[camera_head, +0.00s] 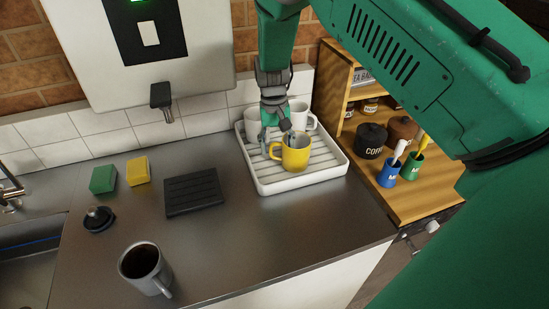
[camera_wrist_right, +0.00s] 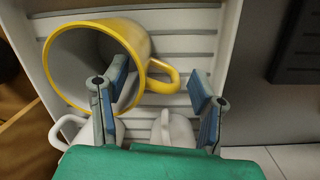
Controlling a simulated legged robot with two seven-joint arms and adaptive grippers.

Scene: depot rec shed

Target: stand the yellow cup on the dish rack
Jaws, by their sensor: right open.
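The yellow cup (camera_head: 296,158) stands upright on the white slatted dish rack (camera_head: 325,161), mouth up. In the right wrist view the yellow cup (camera_wrist_right: 139,42) fills the upper left, its handle pointing right over the rack (camera_wrist_right: 200,20). My right gripper (camera_head: 277,140) is open right at the cup. In the wrist view my right gripper (camera_wrist_right: 160,88) has one finger over the cup's mouth and the other beyond the handle. The handle lies between them. I cannot tell whether either finger touches the cup. My left gripper is not in view.
Two white cups (camera_head: 300,114) stand behind on the rack, close to my gripper. A wooden shelf (camera_head: 422,198) with jars is right of the rack. A black slatted mat (camera_head: 194,192), sponges (camera_head: 104,179) and a grey mug of dark liquid (camera_head: 146,268) sit left.

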